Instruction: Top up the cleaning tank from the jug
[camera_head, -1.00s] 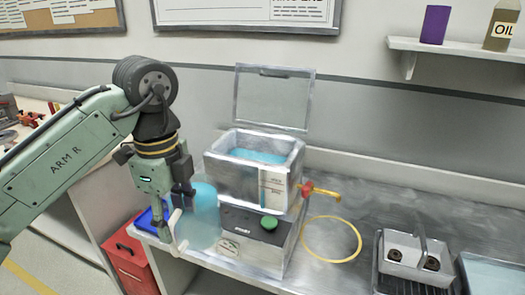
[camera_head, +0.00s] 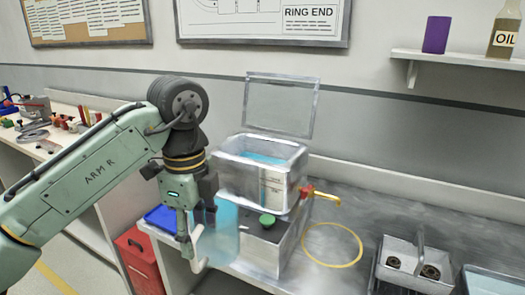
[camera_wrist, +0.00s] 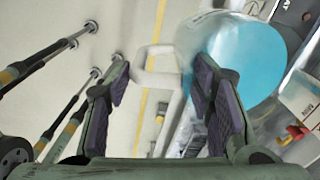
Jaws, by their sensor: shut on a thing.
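The cleaning tank (camera_head: 228,180) is a metal box on a grey base with a green button (camera_head: 267,220). Its clear lid (camera_head: 281,105) stands open, and blue liquid shows inside. The front has a pale marked level strip (camera_head: 272,188). The translucent blue jug (camera_head: 225,232) is at the front left of the tank, overlapping its base in the head view. My gripper (camera_head: 197,222) is shut on the jug's white handle (camera_head: 199,248). In the wrist view the handle (camera_wrist: 160,78) is between the dark finger pads and the jug (camera_wrist: 250,62) is to the right. I cannot tell its clearance from the bench.
A red tap with a yellow lever (camera_head: 322,197) juts from the tank's right side. A yellow ring (camera_head: 332,263) lies on the metal bench. A basket with dark rings (camera_head: 397,245) stands further right. A blue tray (camera_head: 160,217) and red bin (camera_head: 137,262) are at left.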

